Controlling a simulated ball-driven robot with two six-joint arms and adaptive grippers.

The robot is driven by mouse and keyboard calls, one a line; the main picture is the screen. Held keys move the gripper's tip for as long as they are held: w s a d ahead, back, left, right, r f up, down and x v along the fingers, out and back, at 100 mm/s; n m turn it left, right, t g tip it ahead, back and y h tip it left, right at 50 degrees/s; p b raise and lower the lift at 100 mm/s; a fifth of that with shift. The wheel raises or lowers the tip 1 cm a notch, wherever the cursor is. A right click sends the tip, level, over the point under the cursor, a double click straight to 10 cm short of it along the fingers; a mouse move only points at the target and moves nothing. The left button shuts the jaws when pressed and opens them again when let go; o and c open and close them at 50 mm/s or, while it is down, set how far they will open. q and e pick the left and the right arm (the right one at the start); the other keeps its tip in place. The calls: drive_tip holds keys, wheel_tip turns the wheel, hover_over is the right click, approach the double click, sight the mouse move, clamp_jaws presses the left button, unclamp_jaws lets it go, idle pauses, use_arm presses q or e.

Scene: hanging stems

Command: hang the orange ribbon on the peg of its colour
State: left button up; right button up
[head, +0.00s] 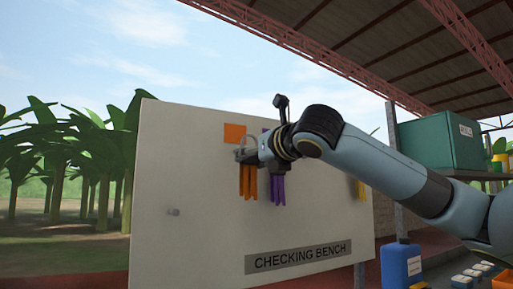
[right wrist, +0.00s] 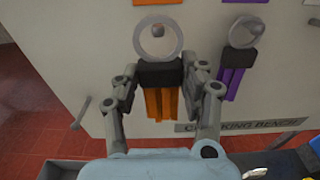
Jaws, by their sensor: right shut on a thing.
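The orange ribbon (head: 248,182) hangs upright in front of the white board, below an orange square (head: 235,133). In the right wrist view the orange ribbon (right wrist: 165,104) has a black block and a grey ring (right wrist: 158,38) on top. My right gripper (right wrist: 160,73) is shut on that block, one finger on each side. The ring lies over the peg (right wrist: 158,31) under the orange square; I cannot tell whether it is around the peg or only in front of it. My left gripper is not in view.
A purple ribbon (head: 278,189) hangs close to the right, its ring on a peg (right wrist: 242,36). A yellow ribbon (head: 361,190) hangs farther right, partly behind my arm. A bare peg (head: 173,212) sticks out low on the board's left (head: 200,245).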

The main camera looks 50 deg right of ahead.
drive_tip(key=shift+p+x, duration=0.6)
drive_tip(key=shift+x, duration=0.5)
drive_tip(key=p+x, duration=0.1)
drive_tip(key=x, duration=0.2)
drive_tip(key=shift+f+p, duration=0.2)
drive_tip(key=shift+p, duration=0.15)
drive_tip(key=shift+w+d+f+p, duration=0.1)
drive_tip(key=shift+w+f+p, duration=0.2)
drive_tip(key=shift+p, duration=0.25)
drive_tip(key=o, duration=1)
drive_tip(key=shift+c, duration=0.2)
